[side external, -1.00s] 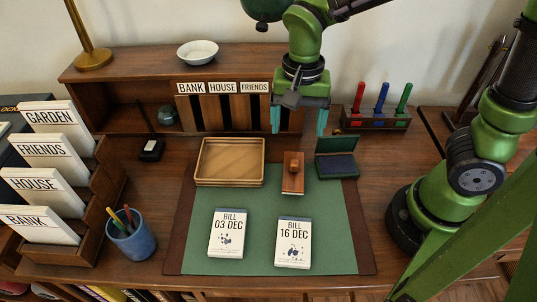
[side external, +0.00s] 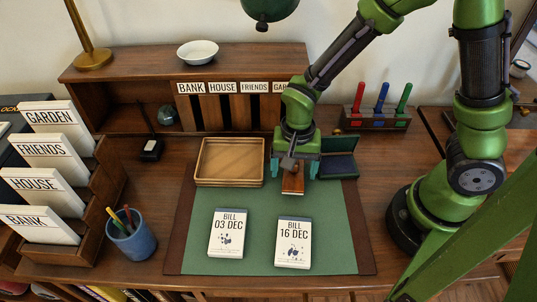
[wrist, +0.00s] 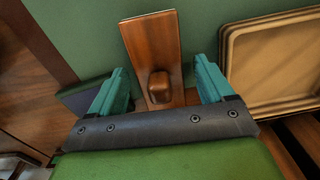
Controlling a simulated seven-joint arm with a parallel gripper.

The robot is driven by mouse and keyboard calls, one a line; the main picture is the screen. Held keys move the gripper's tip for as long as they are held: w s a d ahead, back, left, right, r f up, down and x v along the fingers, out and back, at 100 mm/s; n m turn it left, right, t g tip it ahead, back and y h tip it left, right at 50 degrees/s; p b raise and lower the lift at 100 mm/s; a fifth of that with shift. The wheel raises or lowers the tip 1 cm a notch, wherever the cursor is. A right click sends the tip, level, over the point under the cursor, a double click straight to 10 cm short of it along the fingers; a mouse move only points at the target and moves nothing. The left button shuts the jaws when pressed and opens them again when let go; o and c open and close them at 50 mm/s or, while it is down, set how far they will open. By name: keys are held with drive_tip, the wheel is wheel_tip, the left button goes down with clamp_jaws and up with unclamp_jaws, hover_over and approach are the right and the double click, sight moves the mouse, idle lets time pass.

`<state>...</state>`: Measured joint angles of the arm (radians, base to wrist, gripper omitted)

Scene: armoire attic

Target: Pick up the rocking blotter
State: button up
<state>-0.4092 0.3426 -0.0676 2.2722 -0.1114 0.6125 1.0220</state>
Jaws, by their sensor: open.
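The rocking blotter (side external: 292,184) is a brown wooden block with a knob on top. It lies on the green desk mat (side external: 258,236), mostly hidden under my gripper in the side view. In the wrist view the blotter (wrist: 152,45) shows with its knob (wrist: 158,87) between my two teal fingers. My gripper (side external: 294,172) is open, pointing down over the blotter, with one finger on each side and gaps between the fingers and the knob. I cannot tell exactly how high the fingertips are.
A wooden tray (side external: 201,182) stands close left of the gripper, and an open green ink pad box (side external: 342,165) close right. Two bill stacks (side external: 228,233) (side external: 293,243) lie in front. The pigeonhole shelf (side external: 135,77) rises behind. The mat between has free room.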

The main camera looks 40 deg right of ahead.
drive_tip(key=c, duration=1.2)
drive_tip(key=shift+o, duration=0.2)
wheel_tip(320, 180, up, 10)
